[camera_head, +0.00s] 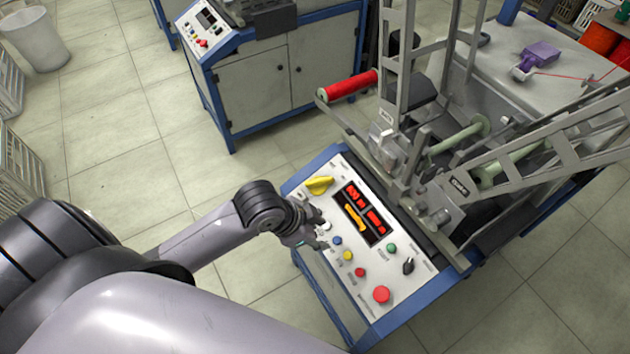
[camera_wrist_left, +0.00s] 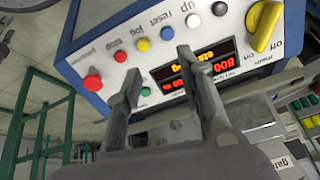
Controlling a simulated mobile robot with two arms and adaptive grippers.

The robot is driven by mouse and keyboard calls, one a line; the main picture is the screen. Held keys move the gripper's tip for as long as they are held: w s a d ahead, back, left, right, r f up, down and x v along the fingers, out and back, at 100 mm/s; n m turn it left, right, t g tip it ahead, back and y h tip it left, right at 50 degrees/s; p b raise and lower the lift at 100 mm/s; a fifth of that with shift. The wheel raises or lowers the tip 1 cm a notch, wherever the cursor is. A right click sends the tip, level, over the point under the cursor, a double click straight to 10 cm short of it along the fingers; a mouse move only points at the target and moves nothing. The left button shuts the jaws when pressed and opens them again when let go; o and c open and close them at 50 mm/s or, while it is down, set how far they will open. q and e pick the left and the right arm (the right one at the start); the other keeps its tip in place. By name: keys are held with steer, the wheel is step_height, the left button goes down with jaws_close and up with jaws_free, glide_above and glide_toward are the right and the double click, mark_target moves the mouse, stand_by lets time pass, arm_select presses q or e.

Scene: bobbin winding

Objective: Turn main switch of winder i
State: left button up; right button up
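The main switch (camera_head: 319,184) is a yellow knob at the upper left corner of the winder's control panel (camera_head: 330,270). In the left wrist view the yellow knob (camera_wrist_left: 264,26) is at the upper right, with "main", "on" and "off" lettering beside it. My left gripper (camera_head: 322,230) is over the panel's left edge, nearer the white and blue buttons than the knob. In the wrist view its two fingers (camera_wrist_left: 158,62) are apart with nothing held between them. The gripper is apart from the knob. My right gripper is not in view.
A lit display (camera_head: 362,212) is right of the knob. Several coloured buttons, a red mushroom button (camera_head: 381,294) and a black selector (camera_head: 408,266) share the panel. The winder's metal frame and a red bobbin (camera_head: 350,85) rise behind. Another winder cabinet (camera_head: 255,80) stands at the back left.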

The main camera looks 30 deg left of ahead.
arm_select(q)
steer(key=w+a+r+m, duration=0.2)
steer(key=w+a+m, duration=0.1)
steer(key=w+a, duration=0.35)
glide_toward(314, 181)
steer(key=x, duration=1)
steer(key=shift+w+d+f+b, duration=0.1)
steer(key=shift+f+b, duration=0.25)
steer(key=shift+b, duration=0.05)
steer(key=shift+c, duration=0.4)
jaws_close()
